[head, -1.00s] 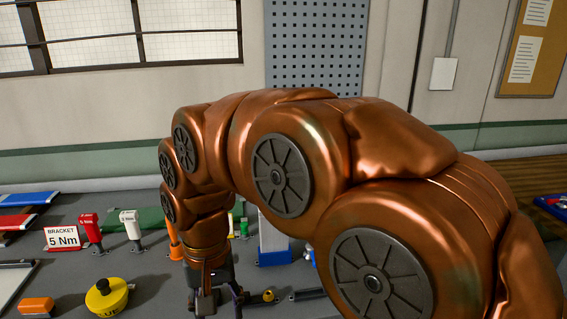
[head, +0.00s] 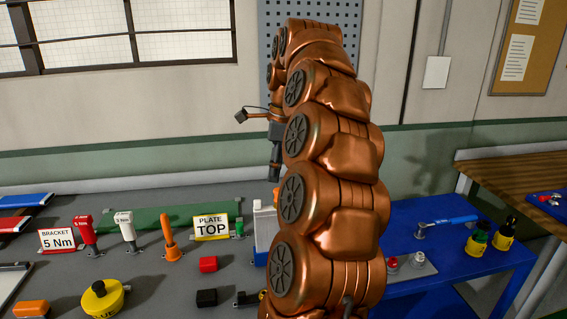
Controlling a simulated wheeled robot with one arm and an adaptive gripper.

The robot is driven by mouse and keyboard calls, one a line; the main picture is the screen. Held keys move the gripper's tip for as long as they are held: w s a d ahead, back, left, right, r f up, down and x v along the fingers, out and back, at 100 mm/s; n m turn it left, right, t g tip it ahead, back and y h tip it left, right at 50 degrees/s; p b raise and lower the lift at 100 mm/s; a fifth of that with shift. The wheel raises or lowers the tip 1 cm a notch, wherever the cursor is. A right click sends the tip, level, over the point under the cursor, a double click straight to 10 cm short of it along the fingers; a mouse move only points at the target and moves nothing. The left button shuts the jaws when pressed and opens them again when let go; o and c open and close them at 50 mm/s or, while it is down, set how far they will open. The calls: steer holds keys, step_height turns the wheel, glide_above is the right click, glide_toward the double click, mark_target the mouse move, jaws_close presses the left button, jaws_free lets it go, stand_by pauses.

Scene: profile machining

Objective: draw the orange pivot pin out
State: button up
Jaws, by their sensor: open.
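My gripper (head: 275,177) is raised, pointing down above the back of the bench, left of my arm's links. It looks small and dark, seen side-on, with nothing visible in it; it is open. A small orange part (head: 276,198) shows below it at the edge of my arm, by the top of a pale upright block (head: 264,228) with a blue base. It may be the pivot pin, but my arm hides most of it. An upright orange tapered piece (head: 170,240) stands farther left on the bench, apart from the gripper.
Red (head: 208,264) and black (head: 206,297) blocks lie on the grey bench. A blue table (head: 440,262) with tools is at right.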

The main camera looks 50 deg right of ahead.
mark_target(279, 189)
steer(key=shift+m, duration=0.8)
steer(key=shift+w+d+f+p, duration=0.1)
steer(key=shift+d+f+p, duration=0.2)
steer(key=shift+f, duration=0.95)
steer(key=shift+w+d+f+p, duration=0.15)
steer(key=shift+f+p, duration=0.3)
steer(key=shift+f, duration=0.8)
steer(key=shift+d+f+p, duration=0.25)
steer(key=shift+f+p, duration=0.1)
steer(key=shift+f, duration=0.9)
jaws_close()
